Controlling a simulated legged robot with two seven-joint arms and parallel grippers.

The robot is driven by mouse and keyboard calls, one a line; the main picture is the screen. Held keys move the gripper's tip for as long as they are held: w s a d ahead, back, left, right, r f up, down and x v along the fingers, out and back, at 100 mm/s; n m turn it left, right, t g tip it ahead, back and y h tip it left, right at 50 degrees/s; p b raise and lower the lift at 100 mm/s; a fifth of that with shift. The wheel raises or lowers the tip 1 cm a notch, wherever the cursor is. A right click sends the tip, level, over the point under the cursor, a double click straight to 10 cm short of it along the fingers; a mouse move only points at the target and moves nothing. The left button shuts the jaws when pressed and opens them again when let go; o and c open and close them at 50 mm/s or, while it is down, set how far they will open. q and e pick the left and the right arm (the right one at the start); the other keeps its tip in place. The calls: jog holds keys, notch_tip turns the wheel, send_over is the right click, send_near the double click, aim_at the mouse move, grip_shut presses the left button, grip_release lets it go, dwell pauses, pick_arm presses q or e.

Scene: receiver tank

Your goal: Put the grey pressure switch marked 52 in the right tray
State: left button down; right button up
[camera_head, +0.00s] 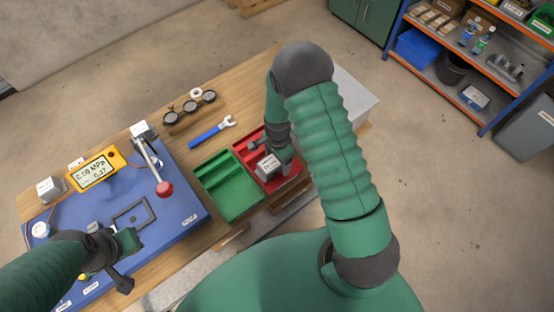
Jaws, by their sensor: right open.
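A small grey block-shaped switch (268,167) with a white label sits in the red tray (292,184), the right one of two trays. Its label is too small to read. My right gripper (272,152) is open, low over the red tray and close beside the switch. I cannot tell whether they touch. The green tray (228,205) on the left is empty in the part that shows. My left gripper (124,262) is above the front of the blue panel; its finger gap is unclear.
The blue panel (180,200) carries a yellow gauge (95,170) and a red-knobbed lever (164,188). Other grey blocks stand at the left (48,188) and behind the lever (143,131). A blue wrench (210,132) and a wooden rack (194,112) lie behind the trays.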

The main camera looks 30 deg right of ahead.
aim_at(271, 162)
jog(key=shift+a+r, duration=0.25)
jog(key=shift+a, duration=0.1)
jog(key=r, duration=0.2)
jog(key=a+r, duration=0.1)
jog(key=r, duration=0.2)
jog(key=a+r, duration=0.1)
jog(key=r, duration=0.1)
jog(key=shift+w+r, duration=0.15)
notch_tip(271, 162, up, 5)
jog(key=d, duration=0.2)
pick_arm(q)
jog(key=shift+a+f+b, duration=0.15)
jog(key=shift+a+f, duration=0.1)
jog(key=shift+a, duration=0.3)
jog(key=shift+a+f+b, duration=0.15)
jog(key=shift+a+f, duration=0.1)
jog(key=shift+a, duration=0.25)
pick_arm(e)
jog(key=s+a+r+n+t, duration=0.1)
jog(key=s+a+r+n, duration=0.2)
jog(key=n, duration=0.5)
jog(key=s+a+r+n+t, duration=0.1)
jog(key=s+a+r+n, duration=0.2)
jog(key=n, duration=0.6)
jog(key=s+a, duration=0.2)
jog(key=s, duration=0.1)
jog(key=shift+s+a+r+t, duration=0.15)
jog(key=shift+s+a+t, duration=0.1)
jog(key=shift+t, duration=0.05)
